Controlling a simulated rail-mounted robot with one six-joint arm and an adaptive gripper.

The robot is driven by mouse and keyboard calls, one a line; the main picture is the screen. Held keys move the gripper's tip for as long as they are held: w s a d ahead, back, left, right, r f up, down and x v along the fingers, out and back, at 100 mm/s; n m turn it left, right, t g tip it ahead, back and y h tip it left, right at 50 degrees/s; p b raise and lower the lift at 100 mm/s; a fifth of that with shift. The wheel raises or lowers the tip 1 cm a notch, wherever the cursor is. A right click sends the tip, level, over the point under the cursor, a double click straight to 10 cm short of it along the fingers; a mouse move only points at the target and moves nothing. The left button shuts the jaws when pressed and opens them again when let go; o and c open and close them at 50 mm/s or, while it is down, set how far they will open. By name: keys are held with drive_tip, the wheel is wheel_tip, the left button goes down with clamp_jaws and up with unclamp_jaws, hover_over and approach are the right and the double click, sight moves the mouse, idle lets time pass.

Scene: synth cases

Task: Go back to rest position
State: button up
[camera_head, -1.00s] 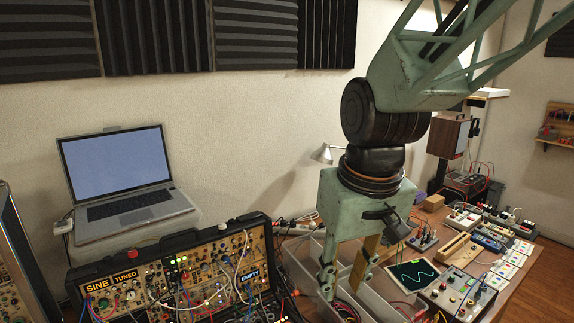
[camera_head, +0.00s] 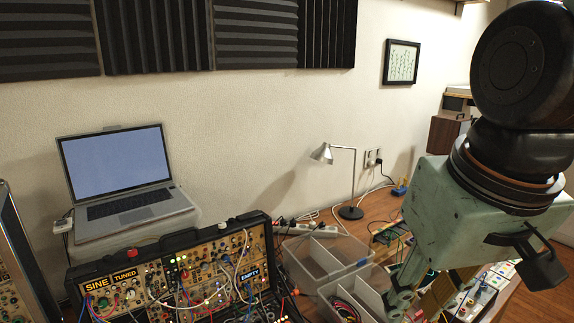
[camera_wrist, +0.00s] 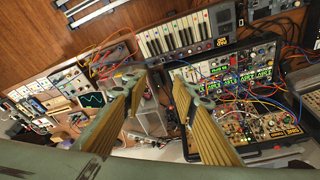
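My gripper (camera_head: 418,300) is at the lower right of the head view, above the bench beside the clear divided bins, its fingertips partly cut off by the lower edge. In the wrist view my gripper (camera_wrist: 162,78) shows two brass-coloured fingers spread well apart with nothing between them. It is open and empty.
A synth case (camera_head: 170,285) with patch cables stands at the lower left, with a laptop (camera_head: 120,180) behind it. Clear bins (camera_head: 318,262) and a desk lamp (camera_head: 350,185) are left of my gripper. A keyboard (camera_wrist: 182,34) shows in the wrist view.

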drive_tip(key=s+d+r+m, duration=0.1)
drive_tip(key=s+d, duration=0.1)
drive_tip(key=s, duration=0.5)
drive_tip(key=shift+s+d+t, duration=0.3)
drive_tip(key=shift+d+t, duration=0.1)
drive_tip(key=shift+d+r, duration=0.1)
drive_tip(key=shift+d, duration=0.05)
idle(1.7)
